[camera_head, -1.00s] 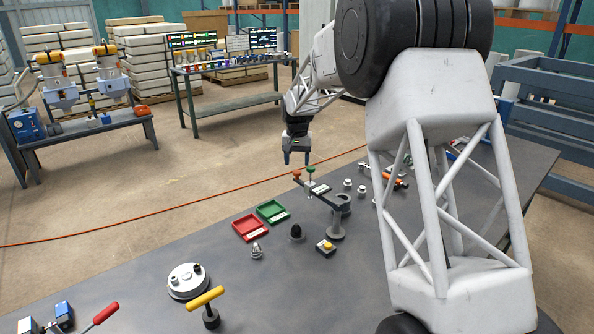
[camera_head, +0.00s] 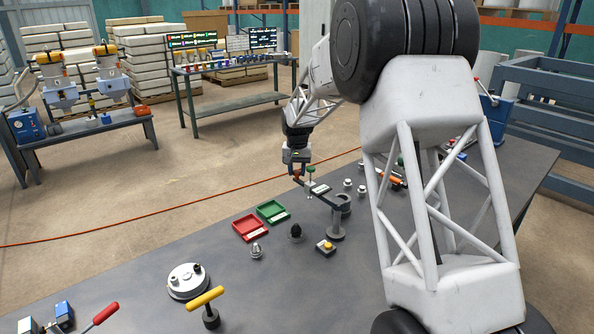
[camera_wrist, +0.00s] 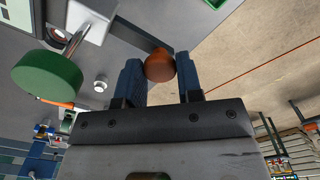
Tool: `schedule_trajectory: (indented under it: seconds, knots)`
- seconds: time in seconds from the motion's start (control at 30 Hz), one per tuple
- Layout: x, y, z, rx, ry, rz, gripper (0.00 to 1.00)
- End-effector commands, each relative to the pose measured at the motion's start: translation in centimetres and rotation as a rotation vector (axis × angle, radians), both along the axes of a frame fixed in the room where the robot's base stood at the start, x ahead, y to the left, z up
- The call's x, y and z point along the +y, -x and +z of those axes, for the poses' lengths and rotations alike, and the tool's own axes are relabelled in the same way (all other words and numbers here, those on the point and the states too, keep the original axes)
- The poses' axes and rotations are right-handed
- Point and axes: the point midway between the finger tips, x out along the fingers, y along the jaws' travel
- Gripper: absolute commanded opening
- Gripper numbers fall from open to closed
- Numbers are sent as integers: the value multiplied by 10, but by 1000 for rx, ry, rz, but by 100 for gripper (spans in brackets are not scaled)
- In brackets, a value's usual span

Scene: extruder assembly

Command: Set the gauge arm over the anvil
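The gauge arm (camera_head: 322,192) is a dark bar with a pale label. A green knob (camera_head: 310,169) stands on a thin stem on it, and an orange-red knob (camera_head: 296,173) sits at its far end. A grey post (camera_head: 337,227) stands under its near end; I cannot tell which part is the anvil. My gripper (camera_head: 297,166) is at the orange-red knob. In the wrist view, my gripper (camera_wrist: 161,82) is open with the orange-red knob (camera_wrist: 160,66) between its blue fingers, nearer the left one, with a gap at the right. The green knob (camera_wrist: 47,76) is at left.
A red tray (camera_head: 249,228) and a green tray (camera_head: 272,212) lie left of the gauge. A black knob-like piece (camera_head: 296,231) and a yellow-topped block (camera_head: 325,247) are close by. A yellow T-handle (camera_head: 205,300) stands at the front. Bare table lies left of the trays.

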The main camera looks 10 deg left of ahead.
Motion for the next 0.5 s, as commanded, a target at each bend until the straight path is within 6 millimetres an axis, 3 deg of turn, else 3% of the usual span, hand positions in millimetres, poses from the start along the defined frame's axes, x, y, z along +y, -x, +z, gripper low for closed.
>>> schedule_trajectory:
  seconds: [0.03,0.13,0.5]
  knots:
    - [0,0,0,0,0,0,16]
    - [0,0,0,0,0,0,1]
    - [4,4,1,0,0,24,0]
